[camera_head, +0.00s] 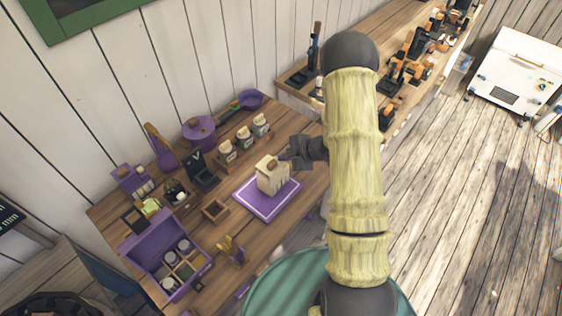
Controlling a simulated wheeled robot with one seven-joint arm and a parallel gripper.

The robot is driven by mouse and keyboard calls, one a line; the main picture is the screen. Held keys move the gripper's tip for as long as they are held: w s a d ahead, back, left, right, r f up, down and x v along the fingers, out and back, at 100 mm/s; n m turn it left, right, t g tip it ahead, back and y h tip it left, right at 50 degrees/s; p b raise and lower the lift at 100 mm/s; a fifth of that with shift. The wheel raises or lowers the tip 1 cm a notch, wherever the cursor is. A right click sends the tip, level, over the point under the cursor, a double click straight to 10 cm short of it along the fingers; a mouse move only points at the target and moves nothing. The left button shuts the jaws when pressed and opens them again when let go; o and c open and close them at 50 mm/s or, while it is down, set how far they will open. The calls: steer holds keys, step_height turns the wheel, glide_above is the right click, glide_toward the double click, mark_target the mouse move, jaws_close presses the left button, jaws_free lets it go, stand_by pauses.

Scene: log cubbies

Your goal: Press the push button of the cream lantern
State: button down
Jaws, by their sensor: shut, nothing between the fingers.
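The cream lantern (271,178) is a small box-like thing standing upright on a purple mat (262,209) on the wooden table. A small brown part (271,163) shows near its top; I cannot tell whether this is the push button. My gripper (290,162) is at the lantern's upper right side, its dark fingers pointing left towards it. The fingers are shut and empty. They look very close to the lantern, but I cannot tell whether they touch it. My arm hides the area right of the gripper.
On the table (262,242), a purple box with jars (165,252) stands at the front left. Several labelled jars (244,138), a purple pot (199,131) and a black holder (203,172) stand behind the lantern. A small wooden frame (215,209) lies left of the mat.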

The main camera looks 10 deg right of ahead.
step_height(320, 180, up, 6)
steer(key=p, duration=0.4)
steer(key=shift+p, duration=0.35)
steer(key=shift+w+d+r+m+h+b, duration=0.25)
steer(key=shift+m+h+b, duration=0.25)
steer(key=s+r+m+g+h+b, duration=0.1)
steer(key=s+r+m+h+b, duration=0.2)
steer(key=s+m+b, duration=0.2)
steer(key=s+a+r+m+g+h+b, duration=0.1)
steer(key=s+m+b, duration=0.4)
steer(key=s+m, duration=0.7)
steer(key=s+r+g+h, duration=0.1)
steer(key=s+r, duration=0.1)
steer(key=s, duration=0.1)
steer(key=shift+s+a+m+g+h, duration=0.3)
steer(key=shift+s+h, duration=0.05)
steer(key=shift+h, duration=0.05)
